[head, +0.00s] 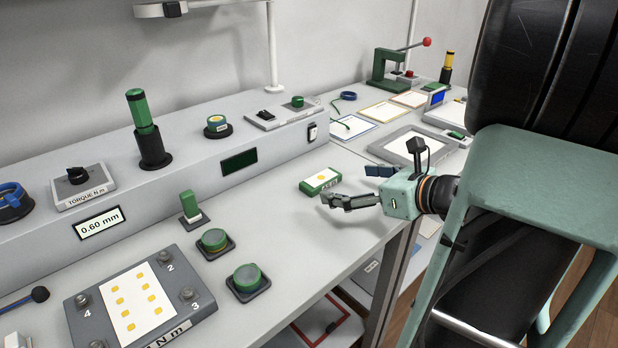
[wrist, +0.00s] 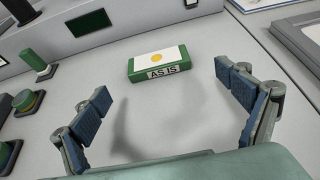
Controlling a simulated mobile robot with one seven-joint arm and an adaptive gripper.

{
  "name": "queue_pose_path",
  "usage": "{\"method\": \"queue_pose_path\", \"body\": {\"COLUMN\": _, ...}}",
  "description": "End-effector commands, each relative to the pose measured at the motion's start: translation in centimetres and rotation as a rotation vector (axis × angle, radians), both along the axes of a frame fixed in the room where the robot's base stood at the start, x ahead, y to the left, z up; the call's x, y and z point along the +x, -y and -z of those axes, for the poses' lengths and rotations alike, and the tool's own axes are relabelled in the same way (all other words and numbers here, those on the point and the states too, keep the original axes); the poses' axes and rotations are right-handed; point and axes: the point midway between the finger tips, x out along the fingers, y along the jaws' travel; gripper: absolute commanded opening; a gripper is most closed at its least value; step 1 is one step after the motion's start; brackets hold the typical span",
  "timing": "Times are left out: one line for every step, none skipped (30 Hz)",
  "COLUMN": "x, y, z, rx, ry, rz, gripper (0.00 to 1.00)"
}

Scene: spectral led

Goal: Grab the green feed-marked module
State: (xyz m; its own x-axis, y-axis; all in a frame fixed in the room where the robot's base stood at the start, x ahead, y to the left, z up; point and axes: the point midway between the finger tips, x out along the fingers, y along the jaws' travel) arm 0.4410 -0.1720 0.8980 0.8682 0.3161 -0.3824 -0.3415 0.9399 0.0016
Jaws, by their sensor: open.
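A small green module (head: 320,182) with a white top and a yellow dot lies flat on the grey bench. In the wrist view this module (wrist: 158,62) shows a front label reading "AS IS"; I see no feed mark on it. My gripper (head: 345,187) is open and empty, just to the right of the module in the head view. In the wrist view its two blue-padded fingers (wrist: 162,84) are spread, with the module just beyond the fingertips and between them. No finger visibly touches it.
Green round buttons (head: 248,278) and a green switch (head: 190,205) stand left of the module. A numbered plate with yellow squares (head: 140,303) lies front left. A raised console (head: 180,175) runs behind. Framed trays (head: 418,147) lie back right.

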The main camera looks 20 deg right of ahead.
Motion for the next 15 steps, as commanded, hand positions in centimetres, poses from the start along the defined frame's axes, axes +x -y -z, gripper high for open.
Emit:
{"method": "queue_pose_path", "body": {"x": 0.6, "y": -0.3, "z": 0.5, "rx": 0.000, "ry": 0.000, "rz": -0.003, "gripper": 0.93}}
{"method": "queue_pose_path", "body": {"x": 0.9, "y": -0.4, "z": 0.6, "rx": 0.000, "ry": 0.000, "rz": -0.002, "gripper": 0.93}}
{"method": "queue_pose_path", "body": {"x": 1.2, "y": -0.5, "z": 0.7, "rx": -0.001, "ry": 0.000, "rz": -0.001, "gripper": 0.93}}
{"method": "queue_pose_path", "body": {"x": 1.4, "y": -0.5, "z": 0.7, "rx": -0.001, "ry": 0.000, "rz": -0.001, "gripper": 0.93}}
{"method": "queue_pose_path", "body": {"x": 1.6, "y": -0.6, "z": 0.7, "rx": -0.001, "ry": 0.001, "rz": -0.002, "gripper": 0.93}}
{"method": "queue_pose_path", "body": {"x": 1.8, "y": -0.7, "z": 0.8, "rx": -0.001, "ry": 0.001, "rz": -0.002, "gripper": 0.93}}
{"method": "queue_pose_path", "body": {"x": 2.0, "y": -0.8, "z": 0.9, "rx": -0.001, "ry": 0.001, "rz": -0.002, "gripper": 0.93}}
{"method": "queue_pose_path", "body": {"x": 2.2, "y": -0.9, "z": 1.0, "rx": -0.002, "ry": 0.001, "rz": -0.002, "gripper": 0.93}}
{"method": "queue_pose_path", "body": {"x": 2.7, "y": -1.2, "z": 1.2, "rx": -0.002, "ry": 0.001, "rz": -0.002, "gripper": 0.93}}
{"method": "queue_pose_path", "body": {"x": 3.0, "y": -1.4, "z": 1.3, "rx": -0.002, "ry": 0.001, "rz": -0.003, "gripper": 0.93}}
{"method": "queue_pose_path", "body": {"x": 3.5, "y": -1.7, "z": 1.5, "rx": -0.002, "ry": 0.001, "rz": -0.004, "gripper": 0.93}}
{"method": "queue_pose_path", "body": {"x": 4.0, "y": -1.9, "z": 1.7, "rx": -0.001, "ry": 0.001, "rz": -0.002, "gripper": 0.93}}
{"method": "queue_pose_path", "body": {"x": 4.4, "y": -2.2, "z": 1.8, "rx": -0.001, "ry": 0.000, "rz": -0.004, "gripper": 0.93}}
{"method": "queue_pose_path", "body": {"x": 4.8, "y": -2.3, "z": 1.9, "rx": 0.000, "ry": 0.000, "rz": -0.002, "gripper": 0.93}}
{"method": "queue_pose_path", "body": {"x": 5.3, "y": -2.4, "z": 2.1, "rx": -0.001, "ry": -0.001, "rz": -0.001, "gripper": 0.93}}
